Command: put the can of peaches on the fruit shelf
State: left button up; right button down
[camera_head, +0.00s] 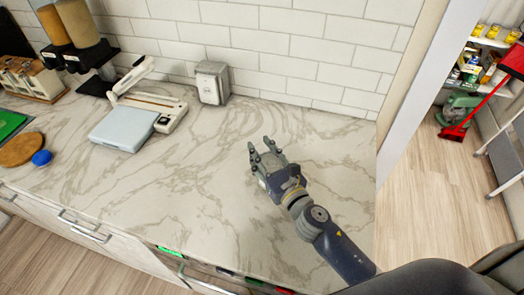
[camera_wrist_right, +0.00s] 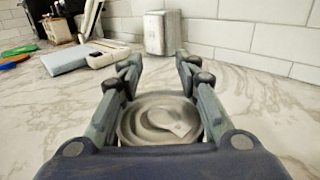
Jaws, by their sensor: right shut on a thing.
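My right gripper (camera_head: 262,149) is over the marble counter, its fingers pointing toward the tiled wall. In the right wrist view, the gripper (camera_wrist_right: 160,75) has its fingers on either side of a round metal can (camera_wrist_right: 158,121). The can's lid with a pull tab faces the camera; its side and label are hidden, so I cannot tell whether it is peaches. My left gripper is not in view. Shelving with yellow and other goods (camera_head: 492,42) shows through an opening at the far right; I cannot tell which shelf is for fruit.
A red dustpan (camera_head: 453,133) and a metal rack are at the right.

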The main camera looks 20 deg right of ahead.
jog(key=c, duration=0.8)
grip_release()
jog(key=shift+f, duration=0.1)
jog(key=shift+o, duration=0.2)
